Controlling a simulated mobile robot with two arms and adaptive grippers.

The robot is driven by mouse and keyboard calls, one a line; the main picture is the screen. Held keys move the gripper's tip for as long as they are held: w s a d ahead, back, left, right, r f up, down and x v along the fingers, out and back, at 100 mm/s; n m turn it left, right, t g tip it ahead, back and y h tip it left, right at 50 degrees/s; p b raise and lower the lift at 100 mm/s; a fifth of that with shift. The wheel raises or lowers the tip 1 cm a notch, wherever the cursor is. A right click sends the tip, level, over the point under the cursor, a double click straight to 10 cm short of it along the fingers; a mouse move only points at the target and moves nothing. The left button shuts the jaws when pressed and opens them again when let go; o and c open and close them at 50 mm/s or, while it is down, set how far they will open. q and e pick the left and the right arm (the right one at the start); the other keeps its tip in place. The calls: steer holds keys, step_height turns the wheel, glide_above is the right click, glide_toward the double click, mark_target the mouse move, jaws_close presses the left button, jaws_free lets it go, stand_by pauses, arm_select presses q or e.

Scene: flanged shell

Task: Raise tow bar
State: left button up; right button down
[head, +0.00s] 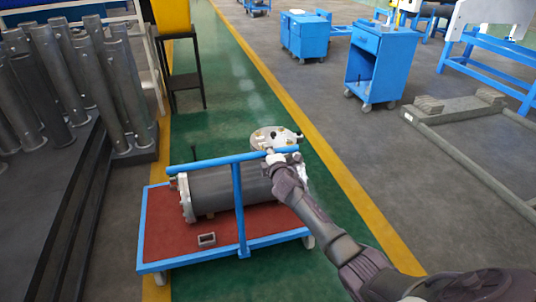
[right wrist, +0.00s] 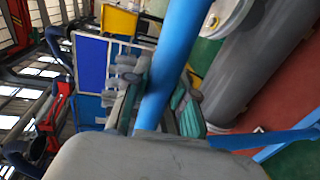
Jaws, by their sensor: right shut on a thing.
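The blue tow bar (head: 238,205) is a T-shaped handle at the near side of a flat cart (head: 155,225). Its post stands upright and its crossbar runs level in front of the grey shell. My right gripper (head: 274,157) is shut on the crossbar near its right end. In the right wrist view the blue bar (right wrist: 175,50) passes between the fingers of the gripper (right wrist: 158,102). The grey flanged shell (head: 215,192) lies on the cart's red deck behind the bar, partly hidden by it. My left gripper is not in view.
A round pale flange (head: 274,135) shows just beyond my right gripper. A small metal block (head: 207,239) lies on the deck. Grey tubes (head: 60,85) stand in a rack at left. A blue cabinet (head: 375,65) stands at the back right. The green aisle beyond the cart is clear.

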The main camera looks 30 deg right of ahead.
steer(key=shift+r, duration=0.2)
steer(key=c, duration=0.9)
jaws_free()
steer(key=shift+a, duration=0.1)
steer(key=shift+f, duration=0.1)
steer(key=shift+s, duration=0.65)
steer(key=v, duration=1)
steer(key=shift+s+a+r, duration=0.15)
steer(key=shift+s+r, duration=0.05)
steer(key=shift+s, duration=0.1)
